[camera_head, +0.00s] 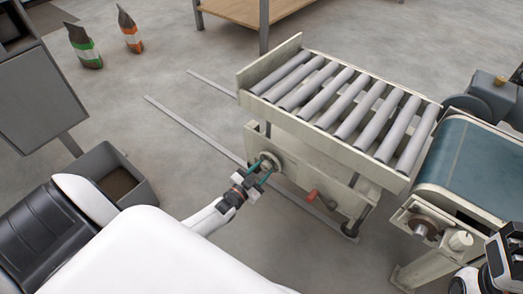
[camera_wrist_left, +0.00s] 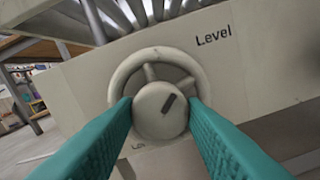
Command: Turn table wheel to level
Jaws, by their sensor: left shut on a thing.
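The table wheel (camera_head: 267,162) is a pale round handwheel on the side of the roller table (camera_head: 330,150). In the left wrist view the wheel (camera_wrist_left: 160,95) shows a rim, spokes and a round hub with a dark mark pointing up and right. The word "Level" (camera_wrist_left: 214,36) is printed above and right of the wheel; another label at lower left is partly hidden. My left gripper (camera_head: 262,175) has its teal fingers on both sides of the hub, shut on the wheel (camera_wrist_left: 160,118). My right gripper (camera_head: 503,258) is at the lower right edge, its fingers not clear.
A red handle (camera_head: 312,195) sits on the table frame, right of the wheel. A blue conveyor belt (camera_head: 470,160) adjoins the roller table at right. A grey bin (camera_head: 110,172) stands at left. Two bags, green (camera_head: 84,46) and orange (camera_head: 130,32), stand on the floor behind.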

